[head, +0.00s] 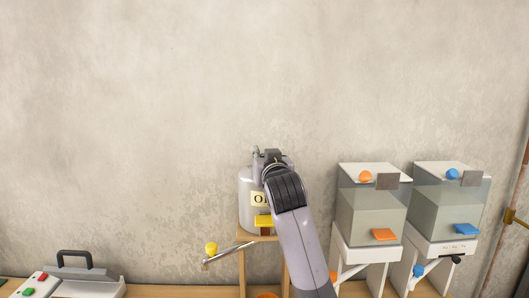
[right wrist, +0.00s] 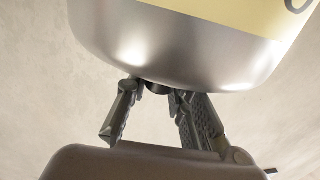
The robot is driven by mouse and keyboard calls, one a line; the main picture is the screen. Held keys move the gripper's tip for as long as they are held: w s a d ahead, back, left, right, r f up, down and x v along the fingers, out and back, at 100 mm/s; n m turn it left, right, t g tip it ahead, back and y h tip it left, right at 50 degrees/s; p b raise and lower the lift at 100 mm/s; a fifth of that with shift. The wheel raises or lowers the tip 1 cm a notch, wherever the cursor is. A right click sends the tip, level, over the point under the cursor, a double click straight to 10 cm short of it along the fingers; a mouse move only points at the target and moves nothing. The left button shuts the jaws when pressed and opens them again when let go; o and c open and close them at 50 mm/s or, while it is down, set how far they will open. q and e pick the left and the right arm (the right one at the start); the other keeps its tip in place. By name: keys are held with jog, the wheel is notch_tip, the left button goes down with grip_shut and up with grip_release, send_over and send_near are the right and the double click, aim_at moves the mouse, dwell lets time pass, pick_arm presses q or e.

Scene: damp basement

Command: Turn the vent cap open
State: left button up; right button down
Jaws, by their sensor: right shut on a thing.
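A grey metal canister (head: 245,183) stands on a wooden stand, with a pale label partly hidden by my right arm; an "O" and part of another letter show. A yellow tap sits low on its front. My right gripper (head: 268,156) is at the canister's top. In the right wrist view the canister (right wrist: 150,45) appears upside down, and my two dark fingers (right wrist: 158,112) close around a small dark vent cap (right wrist: 156,88) on it. Most of the cap is hidden, so how far it is turned cannot be told. My left gripper is not in view.
A lever with a yellow knob (head: 211,249) sticks out left of the wooden stand (head: 241,262). Two clear-walled tanks (head: 370,215) (head: 445,208) stand close on the right. A grey device with a black handle (head: 75,259) is at lower left. The wall is bare behind.

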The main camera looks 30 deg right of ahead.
jog(key=m+g+h, duration=0.1)
jog(key=h, duration=0.1)
jog(key=m+g+h, duration=0.1)
jog(key=h, duration=0.1)
jog(key=shift+w+a+f+m+b, duration=0.1)
jog(key=shift+a+f+m+b, duration=0.05)
jog(key=shift+m+b, duration=0.25)
jog(key=m+g+h+b, duration=0.2)
jog(key=m+g+h, duration=0.2)
jog(key=h, duration=0.1)
jog(key=shift+g, duration=0.3)
jog(key=m+g+h, duration=0.1)
jog(key=m+g, duration=0.1)
jog(key=shift+g+h, duration=0.3)
jog(key=shift+g, duration=0.1)
jog(key=shift+m+g+h, duration=0.4)
jog(key=shift+m+g, duration=0.3)
jog(key=shift+g, duration=0.1)
jog(key=shift+m+g, duration=0.3)
jog(key=c, duration=1.4)
grip_release()
jog(key=shift+d, duration=0.2)
jog(key=shift+o, duration=0.2)
jog(key=shift+a, duration=0.1)
